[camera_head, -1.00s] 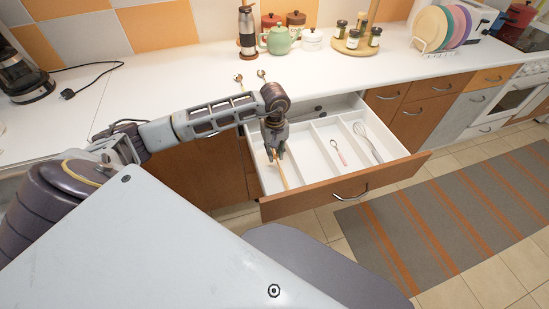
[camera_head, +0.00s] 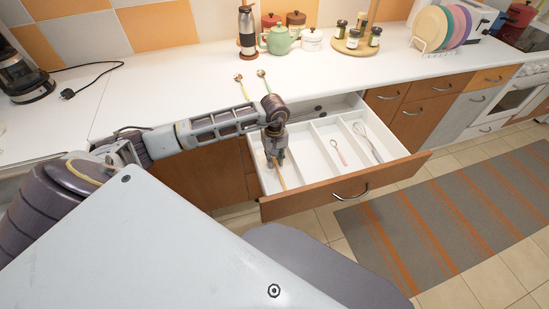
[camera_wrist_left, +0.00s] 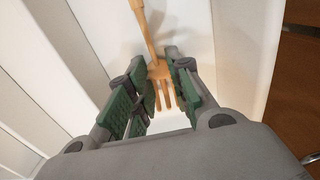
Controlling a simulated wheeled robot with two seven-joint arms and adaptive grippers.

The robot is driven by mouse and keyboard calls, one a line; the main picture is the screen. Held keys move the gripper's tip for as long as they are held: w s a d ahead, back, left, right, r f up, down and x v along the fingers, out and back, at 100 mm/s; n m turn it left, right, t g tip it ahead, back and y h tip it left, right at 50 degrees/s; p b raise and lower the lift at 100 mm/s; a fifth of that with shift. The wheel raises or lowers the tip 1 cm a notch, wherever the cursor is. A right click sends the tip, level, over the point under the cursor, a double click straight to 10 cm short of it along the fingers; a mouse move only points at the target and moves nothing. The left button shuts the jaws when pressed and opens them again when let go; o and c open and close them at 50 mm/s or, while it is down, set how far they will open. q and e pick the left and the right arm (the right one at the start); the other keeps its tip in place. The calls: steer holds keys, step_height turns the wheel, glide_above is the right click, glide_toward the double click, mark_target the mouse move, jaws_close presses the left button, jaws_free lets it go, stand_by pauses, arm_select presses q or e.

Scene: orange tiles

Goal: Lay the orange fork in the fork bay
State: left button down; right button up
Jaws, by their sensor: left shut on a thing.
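The orange fork (camera_head: 281,180) is in my left gripper (camera_head: 274,162), inside the leftmost bay of the open drawer (camera_head: 310,201). In the left wrist view, the fork (camera_wrist_left: 151,35) has its tined head between the green-padded fingers of the left gripper (camera_wrist_left: 156,66), and its handle points away toward the top. The fingers are shut on it near the head. The fork is low in the white bay; whether it touches the floor is hard to tell. My right gripper is not in view.
White dividers split the drawer. A small red-handled utensil (camera_head: 338,150) and a whisk (camera_head: 367,141) lie in bays to the right. Two spoons, one golden (camera_head: 241,86) and one green-handled (camera_head: 263,83), lie on the counter (camera_head: 190,75) behind the arm.

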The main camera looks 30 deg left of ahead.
arm_select(q)
steer(key=shift+f, duration=0.1)
steer(key=c, duration=1.3)
jaws_free()
step_height(320, 180, up, 12)
